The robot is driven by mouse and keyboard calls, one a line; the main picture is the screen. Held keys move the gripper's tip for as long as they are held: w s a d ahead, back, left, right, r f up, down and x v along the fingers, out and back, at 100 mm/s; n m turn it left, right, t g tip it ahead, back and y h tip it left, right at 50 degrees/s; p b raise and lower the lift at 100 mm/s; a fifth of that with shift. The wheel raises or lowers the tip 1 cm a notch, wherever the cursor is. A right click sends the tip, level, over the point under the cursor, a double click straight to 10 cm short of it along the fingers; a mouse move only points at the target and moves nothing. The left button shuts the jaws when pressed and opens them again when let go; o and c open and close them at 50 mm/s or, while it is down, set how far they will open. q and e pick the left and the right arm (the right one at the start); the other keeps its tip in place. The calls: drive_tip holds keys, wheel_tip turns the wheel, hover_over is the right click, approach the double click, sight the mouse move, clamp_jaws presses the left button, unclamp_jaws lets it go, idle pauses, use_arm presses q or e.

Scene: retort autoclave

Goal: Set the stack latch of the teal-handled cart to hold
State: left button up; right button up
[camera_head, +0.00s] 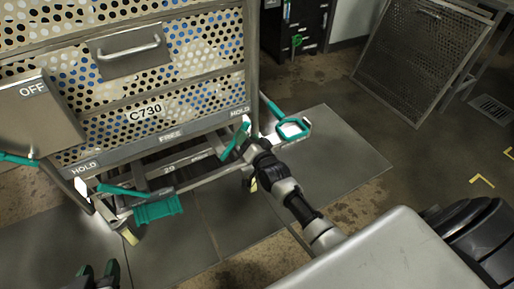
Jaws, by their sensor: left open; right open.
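The cart (145,138) marked C730 stands at the left, with a perforated body and teal parts. Its lower rail (120,155) reads HOLD at the left, FREE in the middle and HOLD at the right. A teal plate (158,209) and a teal bar (120,190) sit low under the rail. I cannot tell for sure which part is the stack latch. My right gripper (237,138) is open at the rail's right end, by the right HOLD label; whether it touches anything is unclear. My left gripper (98,270) is open and empty at the bottom left, apart from the cart.
A panel marked OFF (38,112) is at the left. A perforated metal panel (424,55) leans at the upper right. Floor between is clear.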

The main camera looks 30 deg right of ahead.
use_arm(q)
drive_tip(key=s+a+f+g+y+p, duration=0.1)
drive_tip(key=s+a+f+g, duration=0.1)
drive_tip(key=s+f+g, duration=0.2)
drive_tip(key=shift+s+a+g+p, duration=0.15)
drive_tip(key=shift+s+g+p, duration=0.15)
drive_tip(key=shift+s+g, duration=0.4)
use_arm(e)
drive_tip(key=s, duration=0.6)
drive_tip(key=shift+s, duration=0.25)
